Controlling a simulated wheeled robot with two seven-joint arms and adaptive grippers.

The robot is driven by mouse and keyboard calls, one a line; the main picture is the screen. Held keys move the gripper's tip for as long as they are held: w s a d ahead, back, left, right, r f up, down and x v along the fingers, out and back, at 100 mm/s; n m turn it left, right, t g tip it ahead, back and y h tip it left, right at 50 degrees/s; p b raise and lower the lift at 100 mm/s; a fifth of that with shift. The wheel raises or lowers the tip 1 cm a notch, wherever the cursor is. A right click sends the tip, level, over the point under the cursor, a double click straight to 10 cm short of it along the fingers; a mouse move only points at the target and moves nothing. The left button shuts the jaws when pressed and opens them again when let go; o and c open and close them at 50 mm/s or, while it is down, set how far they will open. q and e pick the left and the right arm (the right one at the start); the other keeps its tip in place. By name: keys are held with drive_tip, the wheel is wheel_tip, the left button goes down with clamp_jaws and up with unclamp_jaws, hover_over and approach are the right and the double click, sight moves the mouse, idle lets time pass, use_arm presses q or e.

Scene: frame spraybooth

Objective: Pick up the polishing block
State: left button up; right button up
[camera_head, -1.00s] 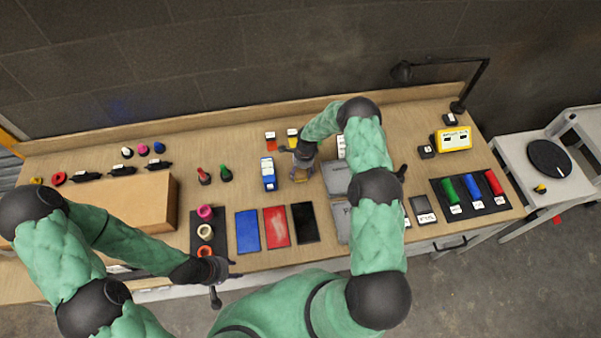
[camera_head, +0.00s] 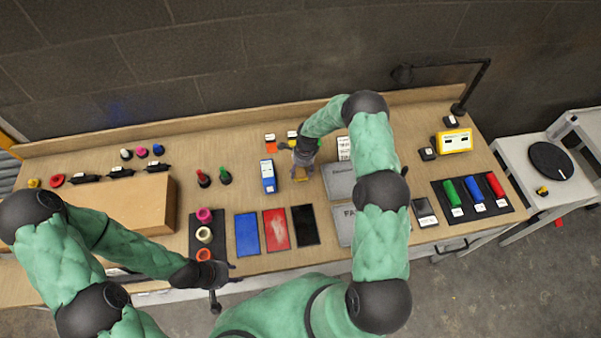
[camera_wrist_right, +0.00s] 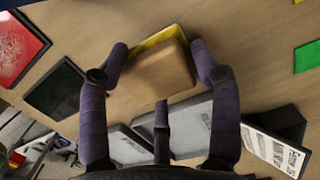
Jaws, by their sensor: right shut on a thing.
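The polishing block (camera_wrist_right: 158,72) is a tan block with a yellow edge. In the head view my right gripper (camera_head: 301,168) is over the middle of the bench and covers most of the block (camera_head: 299,177). I cannot tell whether the block touches the bench. My left gripper (camera_head: 225,283) is empty at the bench's front edge, with its fingers apart.
A blue labelled box (camera_head: 268,176) stands just left of my right gripper. Grey cases (camera_head: 344,183) lie close on its right. Blue (camera_head: 247,234), red (camera_head: 276,229) and black (camera_head: 305,226) sheets lie in front. A cardboard-coloured box (camera_head: 130,205) stands at left.

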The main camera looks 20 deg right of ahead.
drive_tip(key=s+a+r+b, duration=0.3)
drive_tip(key=s+a+r, duration=0.2)
drive_tip(key=s+r, duration=0.4)
drive_tip(key=shift+s+a+r, duration=0.2)
drive_tip(key=shift+s+a, duration=0.2)
drive_tip(key=shift+s, duration=1.25)
